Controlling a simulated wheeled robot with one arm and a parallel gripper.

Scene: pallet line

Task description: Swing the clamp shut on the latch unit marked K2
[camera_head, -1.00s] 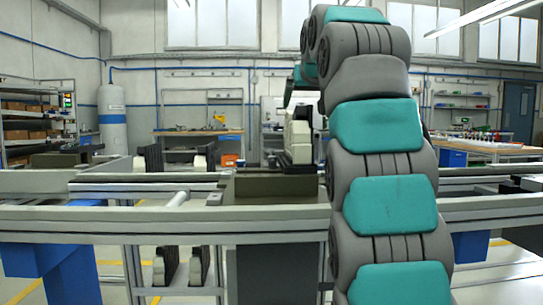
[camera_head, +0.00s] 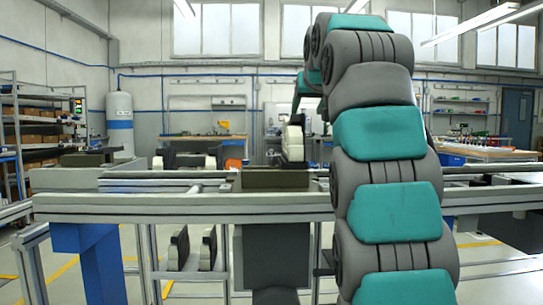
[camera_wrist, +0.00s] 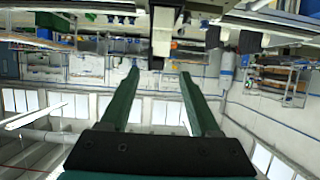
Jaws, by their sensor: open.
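No K2 mark is readable in either view. A white and dark block-like unit (camera_head: 293,140) stands on the line just left of my arm in the head view. A white block with a dark end (camera_wrist: 162,32) shows at the top middle of the wrist view, which is upside down. I cannot tell whether it is the latch unit or its clamp. My gripper (camera_wrist: 158,78) has its two green fingers spread wide with nothing between them. The block appears beyond the fingertips, apart from them. My arm hides part of the line in the head view.
A dark box-like block (camera_head: 270,180) sits on the line. Dark pads (camera_head: 180,248) show under the rail. Shelves (camera_head: 35,125) and a white tank (camera_head: 119,122) stand at the back left.

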